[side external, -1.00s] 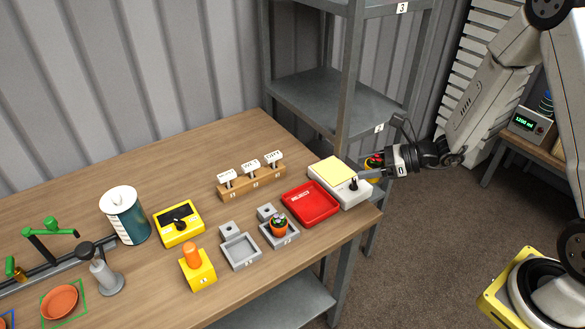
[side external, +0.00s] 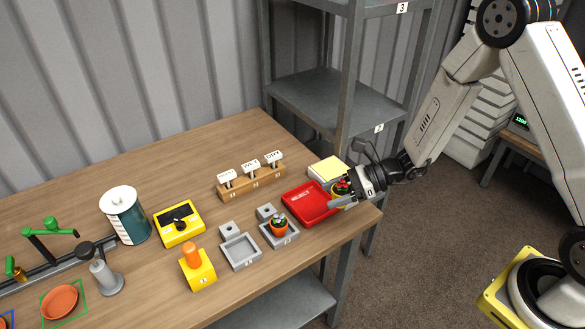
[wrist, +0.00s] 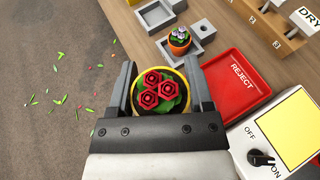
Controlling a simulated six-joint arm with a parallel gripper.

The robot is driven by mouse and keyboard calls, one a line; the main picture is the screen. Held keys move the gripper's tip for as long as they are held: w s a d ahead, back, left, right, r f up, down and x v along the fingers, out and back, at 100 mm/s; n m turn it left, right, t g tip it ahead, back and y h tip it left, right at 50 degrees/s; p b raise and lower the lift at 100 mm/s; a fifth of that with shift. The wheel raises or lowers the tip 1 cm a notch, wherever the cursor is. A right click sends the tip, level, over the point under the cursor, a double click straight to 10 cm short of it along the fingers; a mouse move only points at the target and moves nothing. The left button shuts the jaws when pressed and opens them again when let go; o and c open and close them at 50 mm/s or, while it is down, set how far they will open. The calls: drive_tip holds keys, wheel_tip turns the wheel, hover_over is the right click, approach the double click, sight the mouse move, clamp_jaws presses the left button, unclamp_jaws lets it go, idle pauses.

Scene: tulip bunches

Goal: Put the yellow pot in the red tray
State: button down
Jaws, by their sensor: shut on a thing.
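The yellow pot (side external: 336,198) holds red flowers with green leaves. My gripper (side external: 342,193) is shut on it, and in the wrist view the yellow rim (wrist: 163,70) shows between the two fingers (wrist: 160,88). The red tray (side external: 309,204), marked REJECT, lies near the right end of the table and looks empty. In the side view the pot is at the tray's right edge, by the table's front edge. In the wrist view the tray (wrist: 234,90) is to the right of the pot, and floor shows to its left. The pot's lower part is hidden.
A box with a pale yellow panel and an ON/OFF knob (wrist: 263,160) stands beside the tray. An orange pot (side external: 279,228) sits in a grey square holder left of the tray. An empty grey holder (side external: 240,251) and a sign rack (side external: 252,182) are nearby.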

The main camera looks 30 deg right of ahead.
drive_tip(key=w+f, duration=0.2)
drive_tip(key=w, duration=0.1)
drive_tip(key=w+a+f, duration=0.1)
drive_tip(key=w+f, duration=0.2)
drive_tip(key=w, duration=0.1)
drive_tip(key=w+a+f, duration=0.1)
drive_tip(key=w+f, duration=0.2)
drive_tip(key=w, duration=0.1)
drive_tip(key=shift+w+f, duration=0.2)
drive_tip(key=shift+f, duration=0.05)
drive_tip(key=shift+f, duration=0.1)
drive_tip(key=shift+w+f, duration=0.2)
drive_tip(key=shift+f, duration=1.55)
drive_tip(key=shift+f, duration=0.15)
unclamp_jaws()
